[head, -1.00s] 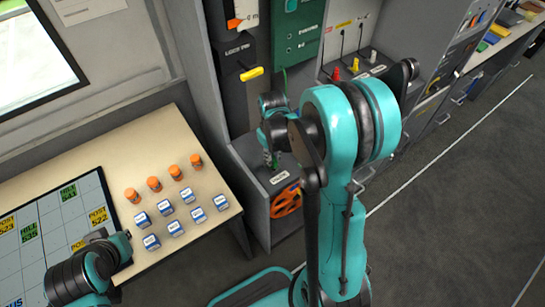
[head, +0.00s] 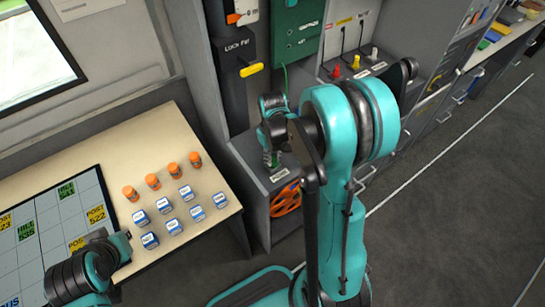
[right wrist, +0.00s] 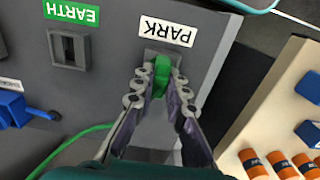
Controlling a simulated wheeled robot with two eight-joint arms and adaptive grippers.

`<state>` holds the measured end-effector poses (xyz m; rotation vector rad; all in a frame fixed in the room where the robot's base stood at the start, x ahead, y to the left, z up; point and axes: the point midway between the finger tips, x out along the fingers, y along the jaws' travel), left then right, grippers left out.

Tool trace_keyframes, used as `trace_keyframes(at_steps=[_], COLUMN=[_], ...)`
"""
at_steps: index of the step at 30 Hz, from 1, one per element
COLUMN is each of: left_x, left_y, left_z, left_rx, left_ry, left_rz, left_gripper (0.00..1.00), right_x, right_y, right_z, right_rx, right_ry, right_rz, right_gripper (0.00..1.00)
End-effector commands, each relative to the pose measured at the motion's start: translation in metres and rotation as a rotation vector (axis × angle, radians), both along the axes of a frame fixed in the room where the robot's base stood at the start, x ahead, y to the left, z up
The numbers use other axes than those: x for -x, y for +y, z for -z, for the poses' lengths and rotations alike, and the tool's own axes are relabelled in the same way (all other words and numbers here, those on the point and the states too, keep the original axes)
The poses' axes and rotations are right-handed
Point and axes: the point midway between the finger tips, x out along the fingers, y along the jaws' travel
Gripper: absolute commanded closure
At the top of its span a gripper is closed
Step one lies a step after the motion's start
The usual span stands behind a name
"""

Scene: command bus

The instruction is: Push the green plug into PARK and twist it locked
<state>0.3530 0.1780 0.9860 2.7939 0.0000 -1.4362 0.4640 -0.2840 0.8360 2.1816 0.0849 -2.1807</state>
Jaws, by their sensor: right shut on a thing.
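The green plug (right wrist: 161,76) is between the fingertips of my right gripper (right wrist: 160,88) in the right wrist view. The gripper is shut on it. The plug's front end is at the grey PARK socket (right wrist: 161,54), below the PARK label (right wrist: 167,32), which appears upside down. How deep the plug sits is hidden by the plug and fingers. In the head view my right gripper (head: 271,155) points down at the console shelf beside the small white label (head: 279,175).
An empty EARTH socket (right wrist: 69,49) is beside PARK. A green cable (right wrist: 78,147) runs left from below the plug. A blue plug (right wrist: 18,108) is at the left. The desk (head: 160,135) holds orange cylinders (head: 152,181) and blue-white blocks (head: 170,207).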

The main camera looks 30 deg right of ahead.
Motion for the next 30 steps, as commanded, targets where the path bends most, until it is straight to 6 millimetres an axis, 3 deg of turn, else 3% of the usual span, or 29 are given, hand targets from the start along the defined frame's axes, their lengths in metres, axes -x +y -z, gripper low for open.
trace_keyframes(at_steps=[9,18,30], left_x=[0.0000,0.0000,0.0000], left_y=[0.0000,0.0000,0.0000], left_z=[0.0009,0.0047,0.0059], left_rx=[0.000,0.000,0.000], left_ry=[0.000,0.000,0.000], left_rz=[0.000,0.000,0.000], left_gripper=[1.00,1.00,1.00], right_x=[0.0005,0.0006,0.0004], right_y=[0.0003,0.0003,0.0002], right_z=[0.0013,0.0018,0.0019], right_rx=[-0.001,0.000,0.000], right_ry=[0.001,0.001,0.000], right_rz=[0.011,0.324,0.439], right_gripper=[1.00,1.00,1.00])
